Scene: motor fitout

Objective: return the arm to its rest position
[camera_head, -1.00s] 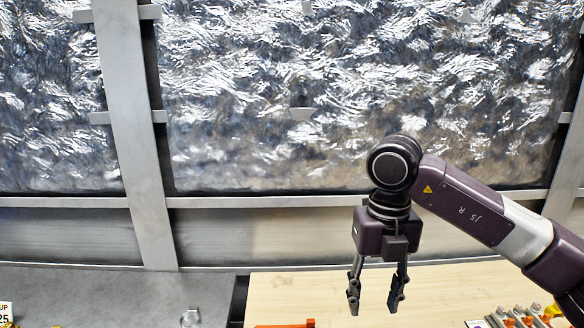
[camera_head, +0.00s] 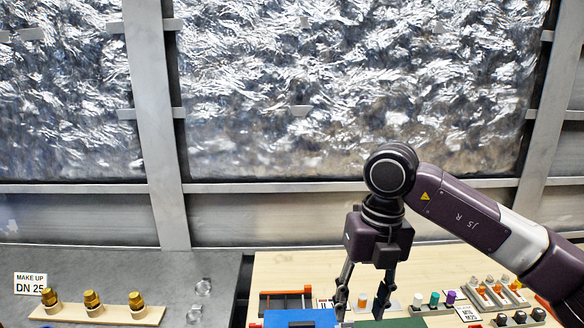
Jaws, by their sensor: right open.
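My right gripper (camera_head: 361,300) hangs pointing down at the end of the purple right arm (camera_head: 460,208), which comes in from the right. My left gripper is not in the picture.
A wooden board (camera_head: 290,268) carries a blue tray (camera_head: 290,320), an orange-red frame (camera_head: 286,293), small coloured caps (camera_head: 434,299) and orange connectors (camera_head: 497,290). At left, brass fittings (camera_head: 92,299) stand on a strip beside a "DN 25" sign (camera_head: 30,283). A foil-clad wall (camera_head: 350,90) rises behind.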

